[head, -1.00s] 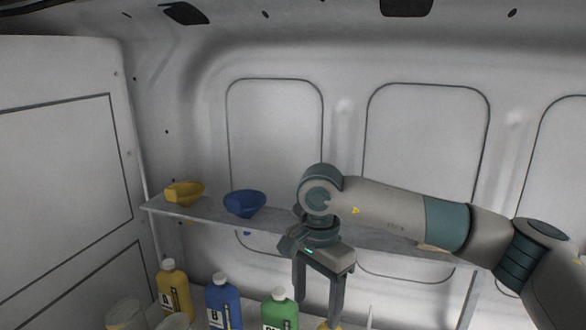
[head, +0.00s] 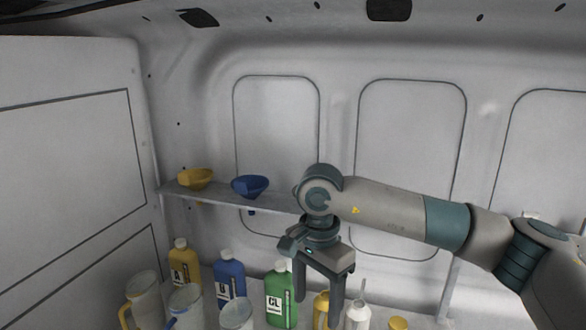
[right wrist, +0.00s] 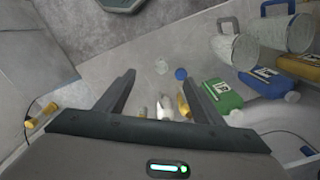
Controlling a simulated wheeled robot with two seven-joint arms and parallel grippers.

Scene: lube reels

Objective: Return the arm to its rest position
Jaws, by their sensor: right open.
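My right gripper (head: 333,300) hangs downward in front of the shelf in the head view, its two fingers apart with nothing between them. In the right wrist view the fingers (right wrist: 160,88) are also spread and empty. My right arm reaches in from the right edge of the head view, above the bottles on the lower surface. The left gripper does not show in either view.
A yellow funnel (head: 196,178) and a blue funnel (head: 249,186) sit on the upper shelf (head: 215,196). Below stand a yellow bottle (head: 184,270), a blue bottle (head: 231,285), a green bottle (head: 279,300) and several pitchers (head: 142,292). Small containers (head: 357,314) stand close to my right gripper.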

